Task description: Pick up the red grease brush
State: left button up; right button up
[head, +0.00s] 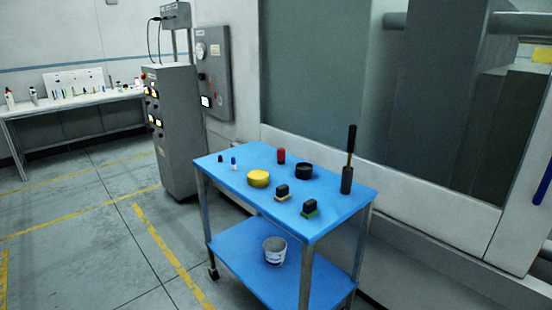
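I cannot make out a clear red grease brush in the head view. A small red upright cylinder-like thing (281,156) stands at the back edge of the blue cart top; it is too small to tell whether it is a brush. Two block-shaped things with dark tops also stand on the cart: one with a tan base (282,192) and one with a green base (310,208) near the front edge. A tall thing with a thick dark lower part and a long black upper part (348,178) stands upright at the right corner. Neither of my grippers is in view.
The blue cart (228,182) also bears a yellow round tin (258,178), a black round tin (304,172) and two small items at left. A bucket (274,251) stands on its lower shelf. A grey cabinet (178,135) is behind; a white bench (75,106) is far left. Floor at left is clear.

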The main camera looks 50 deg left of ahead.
aim_at(281, 152)
jog(key=i+j+u, duration=0.1)
jog(key=u, duration=1.35)
jog(key=i+j, duration=0.1)
